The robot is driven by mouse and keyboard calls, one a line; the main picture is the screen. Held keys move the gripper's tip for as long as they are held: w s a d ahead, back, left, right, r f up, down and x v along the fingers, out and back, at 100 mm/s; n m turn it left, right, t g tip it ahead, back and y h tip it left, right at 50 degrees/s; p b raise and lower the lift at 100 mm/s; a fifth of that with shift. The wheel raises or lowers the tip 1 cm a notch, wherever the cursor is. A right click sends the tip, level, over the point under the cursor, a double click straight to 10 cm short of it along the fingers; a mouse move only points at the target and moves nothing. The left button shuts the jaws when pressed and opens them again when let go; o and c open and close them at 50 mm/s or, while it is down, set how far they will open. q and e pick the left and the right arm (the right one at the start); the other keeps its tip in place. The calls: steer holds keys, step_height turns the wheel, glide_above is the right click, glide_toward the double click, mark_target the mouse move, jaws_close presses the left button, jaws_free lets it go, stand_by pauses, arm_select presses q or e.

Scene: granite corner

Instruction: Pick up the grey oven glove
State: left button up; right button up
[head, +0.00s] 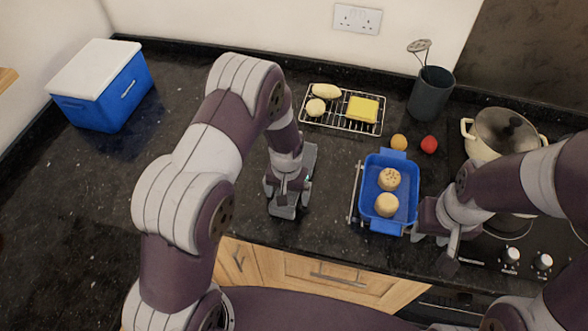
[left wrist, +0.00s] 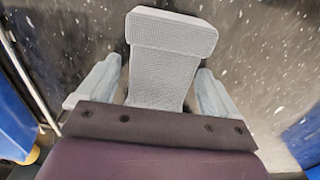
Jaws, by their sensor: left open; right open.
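The grey oven glove (head: 283,211) lies on the dark granite worktop, partly hidden under my left gripper. In the left wrist view the glove (left wrist: 165,65) is a ribbed grey pad with a wider end, lying between the two fingers. My left gripper (head: 287,189) is open and points down over the glove, one finger on each side; it also shows in the left wrist view (left wrist: 155,90). Whether the fingers touch the glove cannot be told. My right gripper (head: 438,238) is open and empty, beside the blue tray's right side.
The blue tray (head: 372,170) holds two round buns. A wire rack (head: 341,124) with yellow food, a dark utensil pot (head: 430,95), an orange ball (head: 399,142) and a red one (head: 429,144) stand behind. A pot (head: 500,135) is at right. A blue cool box (head: 105,85) stands far left.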

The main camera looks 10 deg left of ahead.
arm_select(q)
steer(key=shift+s+a+r, duration=0.1)
steer(key=shift+s, duration=0.1)
steer(key=shift+s+r, duration=0.1)
steer(key=shift+s, duration=0.05)
steer(key=c, duration=0.9)
steer(key=shift+d, duration=0.2)
steer(key=shift+c, duration=1.3)
steer(key=shift+a, duration=0.1)
